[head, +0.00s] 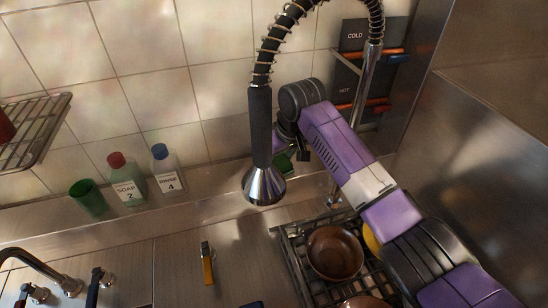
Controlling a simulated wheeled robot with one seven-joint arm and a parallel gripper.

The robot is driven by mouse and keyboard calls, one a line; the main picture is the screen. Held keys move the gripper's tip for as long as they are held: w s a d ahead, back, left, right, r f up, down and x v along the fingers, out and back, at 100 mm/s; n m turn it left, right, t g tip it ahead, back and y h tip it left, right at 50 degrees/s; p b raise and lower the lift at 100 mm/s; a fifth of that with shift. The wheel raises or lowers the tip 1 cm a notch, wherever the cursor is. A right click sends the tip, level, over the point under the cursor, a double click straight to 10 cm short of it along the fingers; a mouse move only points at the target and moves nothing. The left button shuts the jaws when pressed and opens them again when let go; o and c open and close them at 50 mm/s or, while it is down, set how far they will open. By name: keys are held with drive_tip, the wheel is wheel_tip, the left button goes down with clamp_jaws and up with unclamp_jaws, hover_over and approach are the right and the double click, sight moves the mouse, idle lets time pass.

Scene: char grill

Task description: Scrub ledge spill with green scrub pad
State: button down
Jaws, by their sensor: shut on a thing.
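My gripper (291,155) is at the back ledge, partly hidden behind the hanging spray head. It is shut on a dark green scrub pad (284,163), of which only a small part shows. The steel ledge (215,176) runs along the foot of the tiled wall. The pad is low, at or just over the ledge; I cannot tell if it touches. I cannot make out a spill; the spray head and my gripper cover part of that stretch.
A spray head (264,180) hangs in front of my gripper. A soap bottle (128,182), a rinse bottle (166,170) and a green cup (88,197) stand at left. A copper-coloured pan (336,254) sits on the grate below my arm. A steel wall (480,160) bounds the right.

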drive_tip(key=shift+w+d, duration=0.2)
drive_tip(key=shift+d, duration=0.65)
drive_tip(key=shift+w+d, duration=0.2)
drive_tip(key=shift+d, duration=0.6)
drive_tip(key=shift+a, duration=0.15)
drive_tip(key=shift+s+a+r, duration=0.1)
drive_tip(key=shift+s+a, duration=0.15)
drive_tip(key=shift+a, duration=0.6)
drive_tip(key=shift+s+a+r, duration=0.1)
drive_tip(key=shift+s+a, duration=0.1)
drive_tip(key=shift+a, duration=0.6)
drive_tip(key=shift+s+a+f, duration=0.15)
drive_tip(key=shift+s+a, duration=0.2)
drive_tip(key=shift+a, duration=0.75)
drive_tip(key=shift+s+a+f, duration=0.1)
drive_tip(key=shift+s+a, duration=0.25)
drive_tip(key=shift+a, duration=0.8)
drive_tip(key=shift+s+a+f, duration=0.15)
drive_tip(key=shift+s+a, duration=0.2)
drive_tip(key=shift+a, duration=0.75)
